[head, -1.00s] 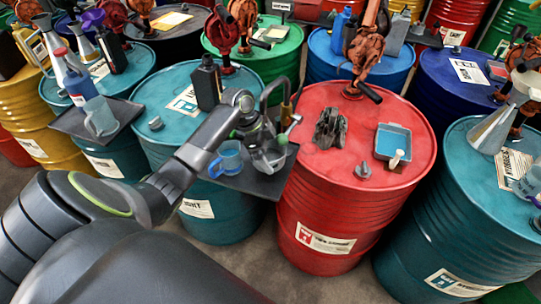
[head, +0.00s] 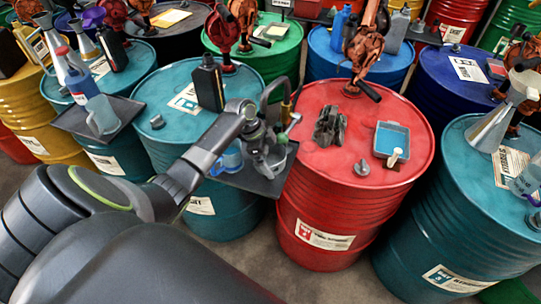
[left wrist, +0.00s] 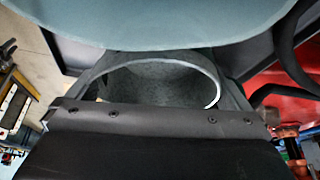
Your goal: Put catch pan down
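A shallow rectangular grey pan (head: 391,138) with a blue inside lies on the red drum (head: 315,190), a pale small piece at its front edge. It looks like the catch pan, though I cannot be sure. My left gripper (head: 272,150) is at a grey cup-like vessel (head: 271,163) above the dark shelf (head: 257,181), left of the red drum. In the left wrist view a grey round rim (left wrist: 150,62) is close beyond a dark bar, under a large blue-grey surface (left wrist: 160,22). Whether the fingers are closed on the vessel is unclear. My right gripper is out of view.
A blue jug (head: 228,160) stands on the shelf, partly behind my arm. A black bottle (head: 209,83) stands on the teal drum (head: 160,75) beyond. A dark clamp-like part (head: 329,124), a small metal fitting (head: 361,168) and a pump share the red drum's top, with bare patches between.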

